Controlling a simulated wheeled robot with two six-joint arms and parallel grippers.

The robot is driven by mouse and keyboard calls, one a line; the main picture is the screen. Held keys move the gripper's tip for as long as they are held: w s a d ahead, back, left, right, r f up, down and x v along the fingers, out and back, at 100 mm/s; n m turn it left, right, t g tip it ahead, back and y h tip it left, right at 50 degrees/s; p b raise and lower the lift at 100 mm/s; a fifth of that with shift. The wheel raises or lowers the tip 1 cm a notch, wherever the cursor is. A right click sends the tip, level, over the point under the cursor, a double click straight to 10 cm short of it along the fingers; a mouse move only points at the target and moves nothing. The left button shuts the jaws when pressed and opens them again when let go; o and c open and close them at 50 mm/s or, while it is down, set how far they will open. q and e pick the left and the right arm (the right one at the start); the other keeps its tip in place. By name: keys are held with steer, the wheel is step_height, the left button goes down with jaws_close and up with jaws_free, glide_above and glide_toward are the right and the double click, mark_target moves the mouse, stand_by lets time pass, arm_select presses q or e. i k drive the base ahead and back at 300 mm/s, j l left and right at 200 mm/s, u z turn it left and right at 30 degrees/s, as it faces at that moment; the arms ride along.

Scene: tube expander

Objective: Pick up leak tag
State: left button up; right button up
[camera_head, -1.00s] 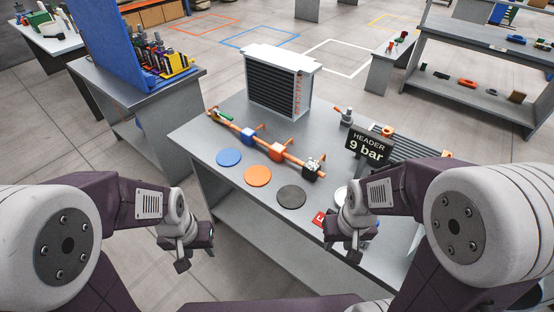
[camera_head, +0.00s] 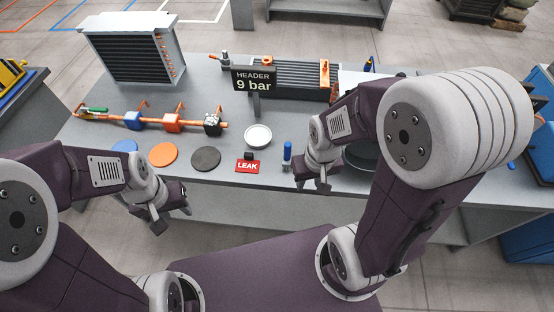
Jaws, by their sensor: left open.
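The leak tag (camera_head: 247,167) is a small red plate with white "LEAK" lettering and a dark block at its top edge. It lies near the front edge of the grey table, right of the black disc. My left gripper (camera_head: 172,216) is open and empty, in front of the table edge, left of and nearer than the tag. My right gripper (camera_head: 313,184) is right of the tag at the table's front edge, apart from it. Its fingers look spread, with nothing seen between them.
On the table (camera_head: 230,110) are an orange disc (camera_head: 163,155), a black disc (camera_head: 206,158), a white dish (camera_head: 257,136) and a blue-capped bottle (camera_head: 287,155). A copper pipe with valves (camera_head: 172,123), a "HEADER 9 bar" sign (camera_head: 254,80) and a finned unit (camera_head: 135,50) stand behind.

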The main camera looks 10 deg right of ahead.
mark_target(248, 164)
steer(key=z, duration=0.1)
steer(key=l+u, duration=0.2)
steer(key=u, duration=0.2)
steer(key=l+u, duration=0.25)
steer(key=u, duration=0.2)
steer(key=l+u, duration=0.2)
steer(key=u, duration=0.2)
steer(key=l+u, duration=0.2)
steer(key=u, duration=0.25)
